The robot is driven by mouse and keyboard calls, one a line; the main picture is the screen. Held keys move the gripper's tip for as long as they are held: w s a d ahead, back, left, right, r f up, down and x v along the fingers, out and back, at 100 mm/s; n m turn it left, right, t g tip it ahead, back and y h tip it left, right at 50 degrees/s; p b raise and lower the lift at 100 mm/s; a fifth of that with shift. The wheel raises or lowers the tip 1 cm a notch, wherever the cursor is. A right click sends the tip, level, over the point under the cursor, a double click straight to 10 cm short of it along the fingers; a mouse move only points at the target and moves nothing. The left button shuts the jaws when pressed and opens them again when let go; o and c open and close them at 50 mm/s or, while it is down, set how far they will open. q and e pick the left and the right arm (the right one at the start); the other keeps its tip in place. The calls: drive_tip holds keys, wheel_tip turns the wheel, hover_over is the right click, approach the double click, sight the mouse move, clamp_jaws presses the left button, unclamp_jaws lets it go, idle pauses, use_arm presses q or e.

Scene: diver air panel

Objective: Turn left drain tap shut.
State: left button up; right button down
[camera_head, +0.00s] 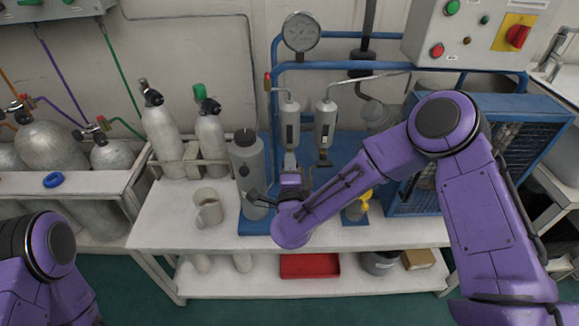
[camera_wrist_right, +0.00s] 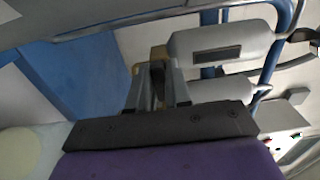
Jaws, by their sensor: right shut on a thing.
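Two grey filter cylinders hang side by side on the blue panel, the left one (camera_head: 290,125) and the right one (camera_head: 325,125). My right gripper (camera_head: 289,165) is just below the left filter, and its body hides the left drain tap in the head view. In the right wrist view, my right gripper's fingers (camera_wrist_right: 160,82) are closed together near the filter ends, with a brownish tap part (camera_wrist_right: 158,53) at their tips. The tap's exact angle cannot be told. The right filter's drain tap (camera_head: 325,159) is clear of the gripper. My left gripper is out of view.
A grey cylinder (camera_head: 247,165) stands left of my right gripper, with a mug (camera_head: 208,208) on the white bench. A yellow-topped item (camera_head: 360,205) is right of my wrist. Blue pipes (camera_head: 345,66) and a pressure gauge (camera_head: 301,32) are above.

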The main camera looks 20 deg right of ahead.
idle(0.4)
drive_tip(key=c, duration=1.1)
unclamp_jaws()
drive_tip(key=shift+c, duration=0.2)
drive_tip(key=v, duration=1)
drive_tip(key=shift+s+b, duration=0.3)
